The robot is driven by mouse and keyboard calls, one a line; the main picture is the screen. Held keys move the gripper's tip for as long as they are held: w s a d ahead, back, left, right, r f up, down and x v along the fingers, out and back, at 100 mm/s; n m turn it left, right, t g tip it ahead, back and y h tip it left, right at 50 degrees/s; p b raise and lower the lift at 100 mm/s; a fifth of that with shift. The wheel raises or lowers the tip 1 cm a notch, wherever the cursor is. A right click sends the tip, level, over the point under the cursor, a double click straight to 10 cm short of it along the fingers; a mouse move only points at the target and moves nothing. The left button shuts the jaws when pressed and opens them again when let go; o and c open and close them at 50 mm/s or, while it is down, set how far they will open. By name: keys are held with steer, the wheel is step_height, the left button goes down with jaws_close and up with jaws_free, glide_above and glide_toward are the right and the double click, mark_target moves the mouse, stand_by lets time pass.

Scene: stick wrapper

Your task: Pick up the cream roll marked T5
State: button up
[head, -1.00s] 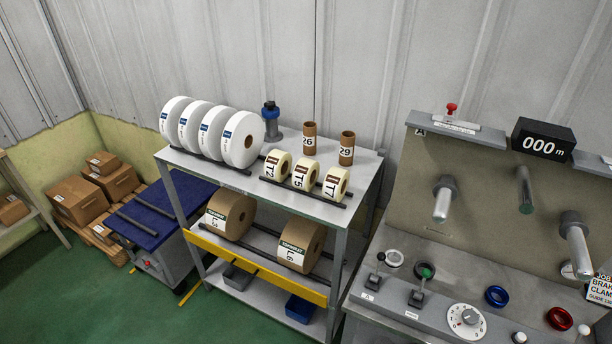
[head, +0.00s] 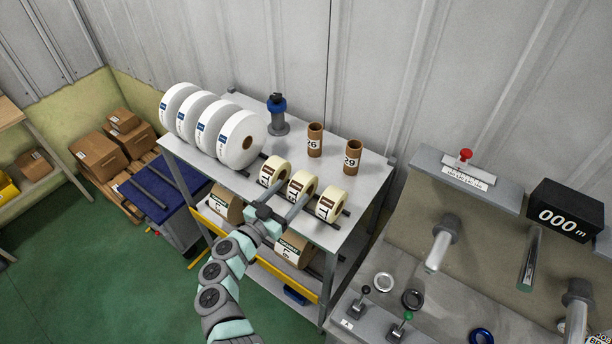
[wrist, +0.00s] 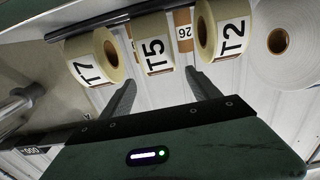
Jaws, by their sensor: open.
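The cream roll marked T5 (head: 301,186) lies on the rails at the front of the shelf top, between the cream rolls T2 (head: 275,170) and T7 (head: 332,205). In the wrist view, roll T5 (wrist: 155,57) is near the upper middle, its label facing me. My gripper (head: 287,196) is open and empty at the shelf's front edge. In the wrist view my gripper (wrist: 160,79) has its fingers pointing toward T5, one toward each side. The head view partly hides T5's label behind a finger. I cannot tell whether the fingers touch anything.
Large white rolls (head: 240,139) stand left of the cream ones. Brown tubes marked 26 (head: 315,140) and 29 (head: 353,157) and a blue-topped object (head: 278,114) stand behind. Brown rolls sit on the lower shelf. A machine panel (head: 490,215) is at right. T2 and T7 leave narrow gaps beside T5.

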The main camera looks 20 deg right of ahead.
mark_target(307, 173)
steer(key=x, duration=0.4)
steer(key=shift+w+d, duration=0.15)
steer(key=shift+d, duration=0.25)
steer(key=shift+w+b+x, duration=0.2)
steer(key=shift+b+x, duration=0.55)
steer(key=shift+x, duration=1.4)
steer(key=shift+w+d, duration=0.25)
steer(key=shift+d, duration=0.15)
jaws_close()
